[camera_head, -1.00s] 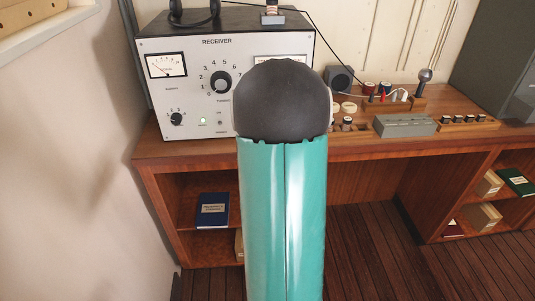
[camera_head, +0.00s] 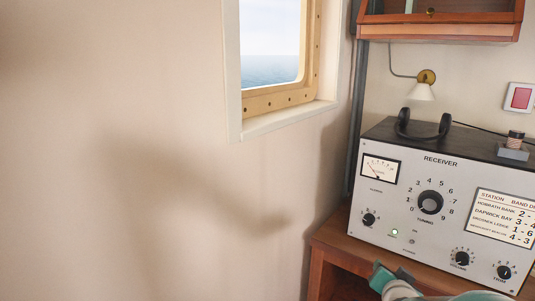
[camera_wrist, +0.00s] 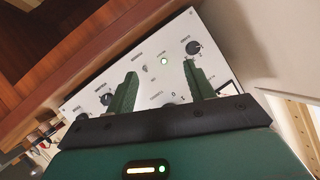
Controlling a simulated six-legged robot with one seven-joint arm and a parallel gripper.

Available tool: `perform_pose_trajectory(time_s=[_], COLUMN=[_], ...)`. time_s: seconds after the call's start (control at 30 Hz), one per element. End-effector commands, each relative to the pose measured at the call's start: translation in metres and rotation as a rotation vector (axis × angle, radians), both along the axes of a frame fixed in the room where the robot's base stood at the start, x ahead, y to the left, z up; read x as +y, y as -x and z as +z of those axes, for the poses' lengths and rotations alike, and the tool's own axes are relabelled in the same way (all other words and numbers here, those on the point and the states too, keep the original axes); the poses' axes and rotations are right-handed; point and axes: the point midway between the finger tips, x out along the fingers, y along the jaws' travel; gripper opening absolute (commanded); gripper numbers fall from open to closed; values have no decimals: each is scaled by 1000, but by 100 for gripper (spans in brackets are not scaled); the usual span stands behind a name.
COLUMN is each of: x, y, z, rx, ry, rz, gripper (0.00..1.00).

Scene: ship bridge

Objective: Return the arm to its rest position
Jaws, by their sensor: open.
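My gripper (camera_wrist: 163,74) shows in the wrist view with its two dark green fingers apart and nothing visible between them. Behind the fingers is the white front panel of the receiver (camera_wrist: 150,70), with its green lamp (camera_wrist: 164,61) and a black knob (camera_wrist: 194,47). In the head view, part of my arm shows at the bottom edge, below the panel of the receiver (camera_head: 400,215). The green and dark tip there looks like my gripper (camera_head: 391,272), near the desk's front edge. Most of the arm is out of the picture.
The receiver stands on a wooden desk (camera_head: 338,238). A wooden cabinet (camera_head: 440,24) hangs above. A plain wall with a window (camera_head: 270,55) fills the left side.

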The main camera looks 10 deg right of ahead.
Motion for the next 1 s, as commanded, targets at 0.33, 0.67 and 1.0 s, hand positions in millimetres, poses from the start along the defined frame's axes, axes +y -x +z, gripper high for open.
perform_pose_trajectory(time_s=[0.33,0.67,1.0], x=[147,239,248], y=[31,125,142], z=[37,59,60], rx=[396,712,765], ry=[58,149,162], rz=[389,751,805], gripper=[53,53,53])
